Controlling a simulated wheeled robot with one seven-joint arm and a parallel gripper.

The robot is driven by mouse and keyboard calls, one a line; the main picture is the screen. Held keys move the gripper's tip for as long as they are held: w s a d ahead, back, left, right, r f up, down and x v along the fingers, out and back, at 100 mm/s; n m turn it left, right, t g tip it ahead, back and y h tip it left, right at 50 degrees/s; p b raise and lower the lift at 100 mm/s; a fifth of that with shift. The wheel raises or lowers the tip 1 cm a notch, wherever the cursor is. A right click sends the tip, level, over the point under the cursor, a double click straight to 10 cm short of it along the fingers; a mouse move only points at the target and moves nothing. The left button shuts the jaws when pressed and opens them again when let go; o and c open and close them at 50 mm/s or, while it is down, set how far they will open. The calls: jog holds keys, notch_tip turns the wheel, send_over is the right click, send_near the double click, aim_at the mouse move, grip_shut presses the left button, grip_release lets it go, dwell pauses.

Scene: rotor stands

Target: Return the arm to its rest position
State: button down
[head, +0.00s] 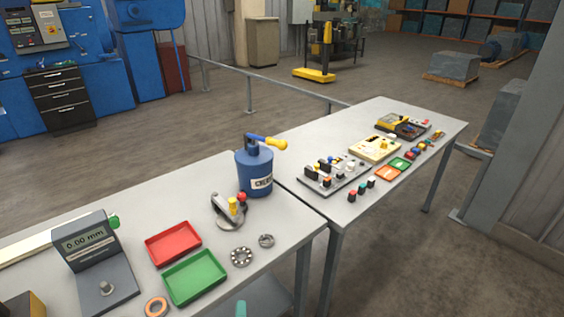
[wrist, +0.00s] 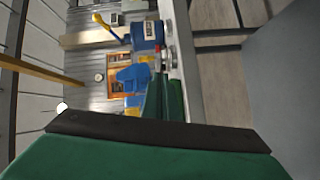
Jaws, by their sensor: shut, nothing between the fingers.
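My gripper (wrist: 162,98) shows in the wrist view as green fingers beyond a dark bar and a wide green body. The fingers are together with nothing between them. The wrist view is turned on its side, and the blue canister (wrist: 147,34) and a table edge show beyond the fingertips. In the head view the arm is not clearly seen; only a small teal tip shows at the bottom edge, and I cannot tell what it belongs to. The blue canister (head: 254,172) stands upright at the near table's far right corner.
The near table (head: 205,220) holds a gauge (head: 92,255), a red tray (head: 173,243), a green tray (head: 195,277), bearing rings (head: 242,257) and a small stand (head: 229,212). The far table (head: 395,115) carries several devices and small parts. A railing (head: 270,88) runs behind. Open floor lies right.

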jog(key=s+d+f+m, duration=0.2)
jog(key=s+m, duration=0.3)
jog(key=s, duration=0.4)
jog(key=s+d+f+m+g+h, duration=0.1)
jog(key=s+d+m, duration=0.3)
jog(key=s, duration=0.5)
jog(key=s+d+f+m+g, duration=0.1)
jog(key=s+d+f+m, duration=0.2)
jog(key=s+m, duration=0.4)
jog(key=shift+s+d+f+h, duration=0.3)
jog(key=shift+s+d+f, duration=0.15)
jog(key=shift+s, duration=0.7)
